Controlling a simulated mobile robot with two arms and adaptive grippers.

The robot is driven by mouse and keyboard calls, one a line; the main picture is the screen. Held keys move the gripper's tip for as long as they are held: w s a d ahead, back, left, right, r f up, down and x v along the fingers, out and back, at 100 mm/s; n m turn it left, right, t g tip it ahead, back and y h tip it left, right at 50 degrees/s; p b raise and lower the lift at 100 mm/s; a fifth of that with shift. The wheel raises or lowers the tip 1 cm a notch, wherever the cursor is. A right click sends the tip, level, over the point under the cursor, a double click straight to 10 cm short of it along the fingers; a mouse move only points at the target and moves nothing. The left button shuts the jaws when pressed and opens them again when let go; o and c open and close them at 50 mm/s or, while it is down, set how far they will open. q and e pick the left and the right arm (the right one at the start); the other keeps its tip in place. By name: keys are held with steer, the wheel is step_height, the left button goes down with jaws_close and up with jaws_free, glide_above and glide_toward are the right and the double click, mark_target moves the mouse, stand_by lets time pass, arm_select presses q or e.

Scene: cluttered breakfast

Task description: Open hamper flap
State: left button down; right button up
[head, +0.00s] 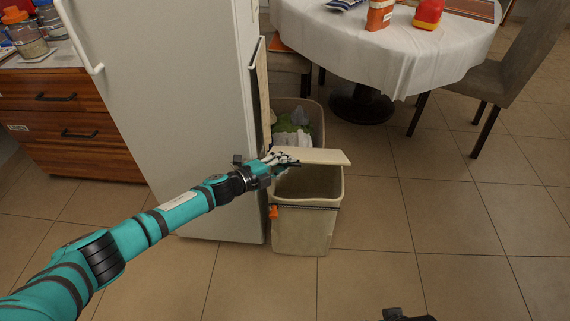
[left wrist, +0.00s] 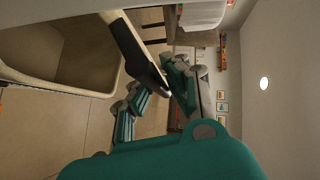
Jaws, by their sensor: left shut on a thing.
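The hamper (head: 305,230) is a tall beige bin beside the fridge, with its mouth open towards me in the head view. Its pale flap (head: 325,156) stands raised along the far side of the mouth. My left gripper (head: 281,160) is at the left end of the flap and shut on it. In the left wrist view the flap (left wrist: 128,45) runs edge-on to the fingers (left wrist: 165,92), and the hamper's dark inside (left wrist: 60,50) shows at left. A dark piece (head: 405,315) at the bottom edge may be my right gripper; its fingers are hidden.
The white fridge (head: 175,100) stands close on the left of the hamper. Another bin (head: 316,118) with green and white things in it is behind. A round table with a white cloth (head: 400,50) and a chair (head: 510,70) stand beyond. The floor at right is clear.

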arm_select(q)
steer(key=shift+w+a+r, duration=0.15)
stand_by(0.4)
steer(key=c, duration=1.6)
jaws_free()
steer(key=v, duration=1.2)
